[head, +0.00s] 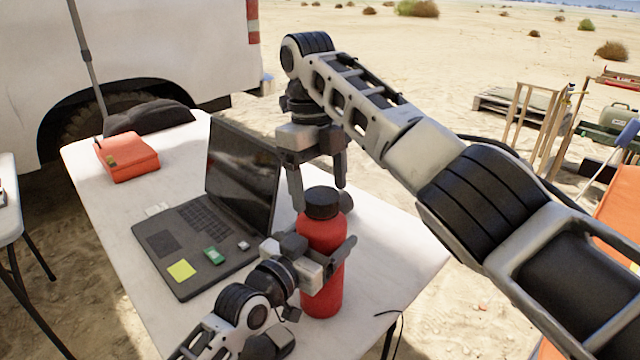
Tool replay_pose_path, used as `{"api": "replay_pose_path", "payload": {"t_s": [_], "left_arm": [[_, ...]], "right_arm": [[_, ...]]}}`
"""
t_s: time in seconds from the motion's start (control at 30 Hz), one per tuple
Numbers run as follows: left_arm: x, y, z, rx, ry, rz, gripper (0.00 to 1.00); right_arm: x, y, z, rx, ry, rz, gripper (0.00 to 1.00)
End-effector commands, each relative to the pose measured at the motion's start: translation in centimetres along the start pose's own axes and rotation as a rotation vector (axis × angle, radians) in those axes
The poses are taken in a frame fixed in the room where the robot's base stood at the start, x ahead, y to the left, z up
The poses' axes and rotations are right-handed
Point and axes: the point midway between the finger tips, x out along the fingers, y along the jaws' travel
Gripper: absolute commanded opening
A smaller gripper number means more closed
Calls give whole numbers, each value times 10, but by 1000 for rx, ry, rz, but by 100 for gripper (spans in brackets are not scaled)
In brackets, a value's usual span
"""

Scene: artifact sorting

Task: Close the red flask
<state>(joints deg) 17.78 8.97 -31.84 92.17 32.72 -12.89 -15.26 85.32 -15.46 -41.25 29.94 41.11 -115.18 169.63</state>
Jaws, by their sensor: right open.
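The red flask (322,240) stands upright near the front right of the white table. A black cap (322,203) sits on top of it; I cannot tell whether it is screwed tight. My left gripper (333,262) is around the flask's body from the left. One finger crosses the front of the flask, and the other is mostly hidden behind it. My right gripper (319,192) points down, open, with its fingers close behind and beside the cap. I cannot see whether they touch it.
An open laptop (190,230) lies left of the flask, with a yellow note and small items on it. An orange-red case (128,158) and a dark bag (148,116) are at the table's far left (85,155). A white vehicle (160,45) stands behind.

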Motion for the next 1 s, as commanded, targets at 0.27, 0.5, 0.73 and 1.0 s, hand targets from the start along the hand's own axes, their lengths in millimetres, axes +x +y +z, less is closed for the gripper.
{"api": "replay_pose_path", "payload": {"t_s": [0.27,0.5,0.73,1.0], "left_arm": [[0,0,2,2,-5,1,15],[0,0,2,2,-5,1,15],[0,0,2,2,-5,1,15],[0,0,2,2,-5,1,15]], "right_arm": [[-36,-1,-4,3,-1,-3,74],[-40,0,-5,1,-1,0,74],[-41,-6,-1,-24,-25,-30,71],[-76,-74,49,-400,-234,-475,71]]}}
